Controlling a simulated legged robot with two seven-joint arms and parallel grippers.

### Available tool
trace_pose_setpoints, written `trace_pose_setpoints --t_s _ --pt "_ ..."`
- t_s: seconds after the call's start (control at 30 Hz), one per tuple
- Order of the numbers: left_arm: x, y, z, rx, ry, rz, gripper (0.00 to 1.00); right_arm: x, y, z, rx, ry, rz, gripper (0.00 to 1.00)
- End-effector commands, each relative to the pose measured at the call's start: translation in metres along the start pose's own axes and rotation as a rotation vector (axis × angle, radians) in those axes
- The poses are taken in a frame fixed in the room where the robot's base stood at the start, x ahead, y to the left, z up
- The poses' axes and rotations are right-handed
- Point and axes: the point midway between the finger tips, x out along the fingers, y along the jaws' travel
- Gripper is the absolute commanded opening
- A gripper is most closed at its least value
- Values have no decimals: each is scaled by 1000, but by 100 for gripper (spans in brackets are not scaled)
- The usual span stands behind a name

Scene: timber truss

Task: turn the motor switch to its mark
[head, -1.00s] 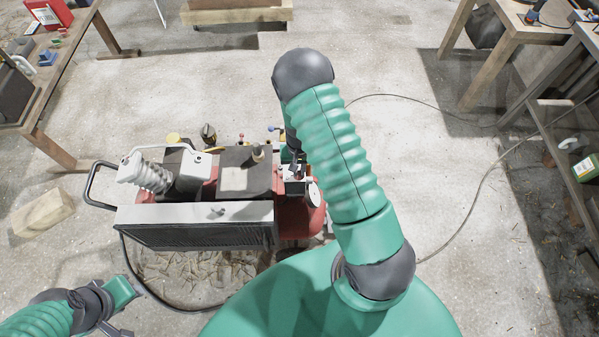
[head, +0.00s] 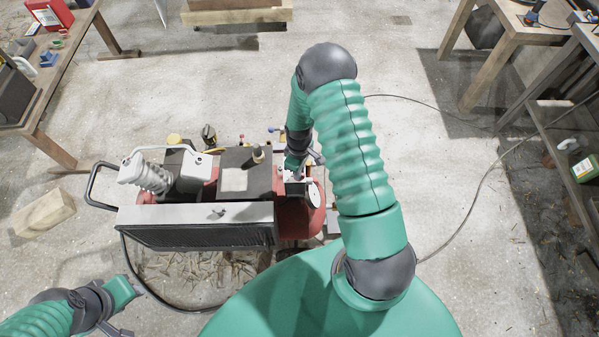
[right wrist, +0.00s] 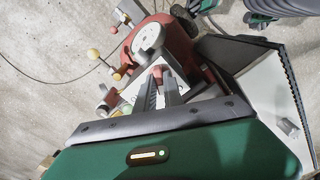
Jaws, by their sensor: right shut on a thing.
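The red compressor (head: 292,222) stands in the middle of the head view, with a white dial and small fittings at its right end. My right gripper (head: 296,176) reaches down to that end. In the right wrist view its two grey fingers (right wrist: 161,86) are close together, shut on a small part taken to be the motor switch (right wrist: 158,71); only a bit of red shows between the tips. The switch's mark cannot be made out. My left gripper (head: 130,306) is low at the left of the head view, away from the compressor; its jaw opening is unclear.
The white dial (right wrist: 150,37) and several coloured knobs lie close around my right fingers. The compressor's black handle (head: 92,186) sticks out left. A hose runs on the floor. Workbenches stand at the far left and right; floor between is mostly clear.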

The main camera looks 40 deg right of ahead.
Motion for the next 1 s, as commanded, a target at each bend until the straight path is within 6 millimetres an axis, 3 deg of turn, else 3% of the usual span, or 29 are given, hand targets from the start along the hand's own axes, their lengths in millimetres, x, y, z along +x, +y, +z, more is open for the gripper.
trace_pose_setpoints --t_s 0.27,0.5,0.53,0.8,1.0 --pt "-2 0 0 0 0 0 36 -3 4 -3 -47 9 10 0" --pt "-16 0 -4 0 0 0 36 -4 4 -3 -453 8 10 0" --pt "-15 0 -4 0 0 0 36 -2 4 -3 -469 8 11 13" --pt "-13 0 -3 0 0 0 36 -1 2 -2 -460 4 6 48" --pt "-13 0 -3 0 0 0 36 0 2 -1 -458 2 4 48"
